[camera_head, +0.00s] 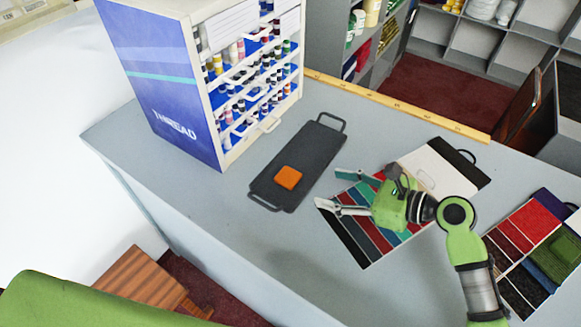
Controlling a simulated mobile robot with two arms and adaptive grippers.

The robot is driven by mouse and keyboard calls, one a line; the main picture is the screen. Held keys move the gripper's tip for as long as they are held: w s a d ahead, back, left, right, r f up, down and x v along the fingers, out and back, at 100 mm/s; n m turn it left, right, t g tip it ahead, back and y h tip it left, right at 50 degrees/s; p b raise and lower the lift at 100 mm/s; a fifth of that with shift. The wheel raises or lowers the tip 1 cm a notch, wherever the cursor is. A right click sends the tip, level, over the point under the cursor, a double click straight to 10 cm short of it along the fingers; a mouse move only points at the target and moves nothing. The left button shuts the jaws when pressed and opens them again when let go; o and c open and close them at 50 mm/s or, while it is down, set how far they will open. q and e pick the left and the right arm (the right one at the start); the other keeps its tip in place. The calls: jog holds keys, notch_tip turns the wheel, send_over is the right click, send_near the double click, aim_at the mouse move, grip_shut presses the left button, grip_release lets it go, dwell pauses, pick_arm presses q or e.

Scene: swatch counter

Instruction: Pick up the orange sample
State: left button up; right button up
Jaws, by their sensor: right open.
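The orange sample (288,178) is a small flat square. It lies on the near half of a dark grey tray (313,150) that has a handle at each end. My right gripper (328,188) is open and empty, its fingers pointing left toward the sample. It is apart from the sample, just right of the tray and over a striped swatch card. A green part at the bottom left may be my left arm; no left gripper shows.
A thread cabinet (170,90) stands left of the tray. The striped swatch card (357,240) lies under my right gripper, with another swatch board (515,235) at the right. A yellow ruler (400,106) runs along the back edge. The counter's front left is clear.

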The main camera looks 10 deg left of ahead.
send_near(289, 176)
jog(key=shift+w+a+f+p, duration=0.1)
jog(key=shift+a+f+p, duration=0.25)
jog(key=shift+a+f, duration=0.3)
jog(key=a, duration=0.1)
jog(key=w+a+p, duration=0.1)
jog(key=shift+w+a+f, duration=0.1)
jog(key=shift+a+f, duration=0.1)
jog(key=shift+a, duration=0.05)
jog(key=x, duration=0.3)
jog(key=shift+w+a+p, duration=0.1)
jog(key=shift+a+p, duration=0.1)
jog(key=shift+p, duration=0.1)
jog(key=shift+w+a+f, duration=0.1)
jog(key=shift+a+f, duration=0.05)
jog(key=shift+a, duration=0.1)
pick_arm(q)
jog(key=shift+s+a+r, duration=0.1)
jog(key=shift+s+r, duration=0.05)
jog(key=shift+r, duration=0.5)
jog(key=shift+s+a+r, duration=0.1)
jog(key=shift+r, duration=0.5)
pick_arm(e)
jog(key=c, duration=0.9)
